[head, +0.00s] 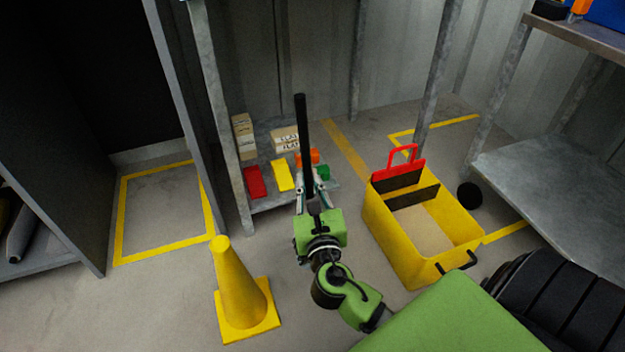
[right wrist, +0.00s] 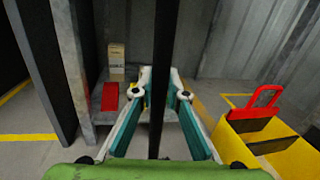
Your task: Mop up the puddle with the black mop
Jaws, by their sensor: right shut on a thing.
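A black pole (head: 303,130), which looks like the handle of the black mop, stands nearly upright in my right gripper (head: 310,190). The gripper is shut on it, and the pole also runs between the fingers in the right wrist view (right wrist: 166,60). The mop's head does not show in either view. No puddle can be made out on the visible floor. My left gripper is not in view.
A yellow mop bucket (head: 395,245) with a red handle (head: 405,157) stands right of my gripper. A yellow cone (head: 239,285) stands at left front. A low shelf with boxes (head: 285,139) and red (head: 255,182) and yellow (head: 282,175) items is behind. A grey metal table (head: 560,190) is at right.

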